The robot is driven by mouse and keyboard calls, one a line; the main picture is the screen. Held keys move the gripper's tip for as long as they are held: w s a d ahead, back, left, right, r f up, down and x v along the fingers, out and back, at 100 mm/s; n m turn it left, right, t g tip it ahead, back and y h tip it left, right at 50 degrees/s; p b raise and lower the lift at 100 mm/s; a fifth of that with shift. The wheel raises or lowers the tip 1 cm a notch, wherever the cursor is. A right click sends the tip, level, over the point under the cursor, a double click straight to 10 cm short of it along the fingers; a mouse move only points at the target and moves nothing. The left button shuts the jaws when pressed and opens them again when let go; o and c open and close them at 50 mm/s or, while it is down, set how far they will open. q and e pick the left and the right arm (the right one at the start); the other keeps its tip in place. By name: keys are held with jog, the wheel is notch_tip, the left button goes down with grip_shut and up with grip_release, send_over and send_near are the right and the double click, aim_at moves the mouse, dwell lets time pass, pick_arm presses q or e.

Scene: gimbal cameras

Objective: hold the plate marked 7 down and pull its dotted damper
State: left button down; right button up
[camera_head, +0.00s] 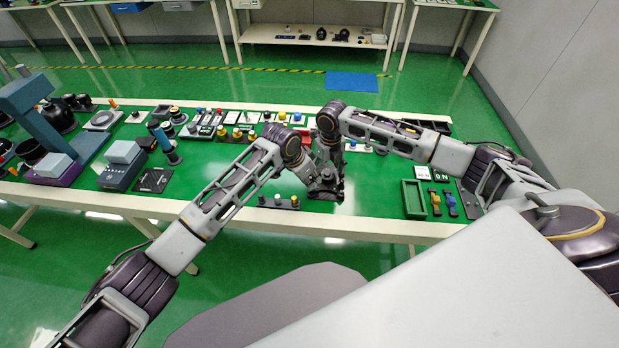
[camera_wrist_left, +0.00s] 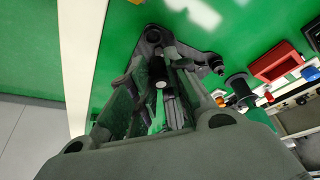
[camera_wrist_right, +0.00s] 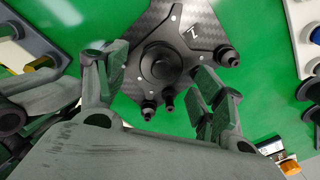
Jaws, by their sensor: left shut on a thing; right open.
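The dark plate marked 7 (camera_head: 325,189) lies on the green table near its front edge. In the right wrist view the plate (camera_wrist_right: 190,55) shows a pale mark, a round central boss and several black knobbed dampers at its edges. My right gripper (camera_wrist_right: 160,85) is open above the plate, with its fingers spread to either side of the boss. My left gripper (camera_wrist_left: 160,88) is at the plate's near side, shut on a black damper (camera_wrist_left: 160,75). The plate (camera_wrist_left: 185,48) reaches out past its fingers there. Dots on the held damper cannot be made out.
A strip with dark posts (camera_head: 279,202) lies left of the plate by the front edge. A red box (camera_wrist_left: 275,62) stands farther back. A green tray (camera_head: 413,198) and small yellow and blue parts lie to the right. Green table is bare between plate and tray.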

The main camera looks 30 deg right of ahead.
jog(key=shift+r, duration=2.1)
jog(key=shift+a+f, duration=0.1)
